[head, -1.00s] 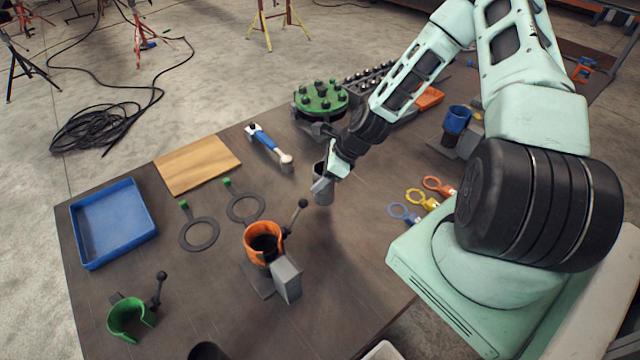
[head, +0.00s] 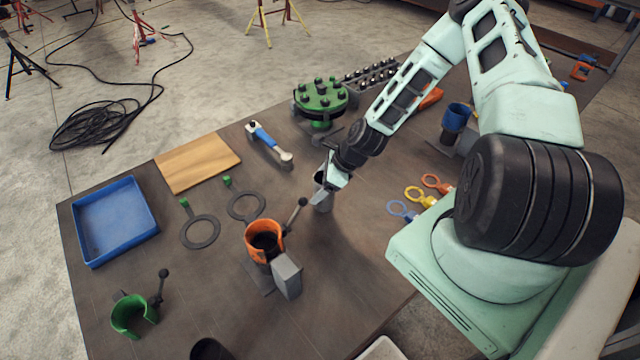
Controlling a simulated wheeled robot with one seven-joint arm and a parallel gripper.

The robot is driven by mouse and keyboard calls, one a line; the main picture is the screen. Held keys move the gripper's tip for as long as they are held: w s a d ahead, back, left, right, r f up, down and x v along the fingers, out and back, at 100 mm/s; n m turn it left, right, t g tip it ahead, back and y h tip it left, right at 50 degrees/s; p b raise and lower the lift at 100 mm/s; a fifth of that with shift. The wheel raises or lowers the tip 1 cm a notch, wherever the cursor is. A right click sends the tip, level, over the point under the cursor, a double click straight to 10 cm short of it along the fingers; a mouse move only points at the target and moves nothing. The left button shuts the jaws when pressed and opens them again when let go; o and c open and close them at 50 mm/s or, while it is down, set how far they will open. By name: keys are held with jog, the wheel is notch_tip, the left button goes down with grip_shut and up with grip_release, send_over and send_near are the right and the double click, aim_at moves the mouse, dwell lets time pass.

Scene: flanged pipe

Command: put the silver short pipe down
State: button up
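An orange clamp (head: 256,230) with a black lever and grey block is close on the left. Bare table lies right and in front.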

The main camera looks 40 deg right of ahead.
jog(key=b+v, duration=0.3)
jog(key=v, duration=0.8)
jog(key=s+a+r+n+g+h, duration=0.1)
jog(key=s+a+r+n+g, duration=0.15)
jog(key=a+r+n, duration=0.45)
jog(key=s+a+r+n+g+h, duration=0.1)
jog(key=s+a+r+n+g, duration=0.15)
jog(key=a+n, duration=0.75)
jog(key=s+a+r+n+h, duration=0.1)
jog(key=s+a+r+n, duration=0.4)
jog(key=s+n, duration=0.3)
jog(key=s+a+r+n+h, duration=0.1)
jog(key=s+a+r+n, duration=0.3)
jog(key=n, duration=0.5)
jog(key=s+a, duration=0.2)
jog(key=s, duration=0.1)
jog(key=shift+s+r, duration=0.4)
jog(key=shift+a, duration=0.15)
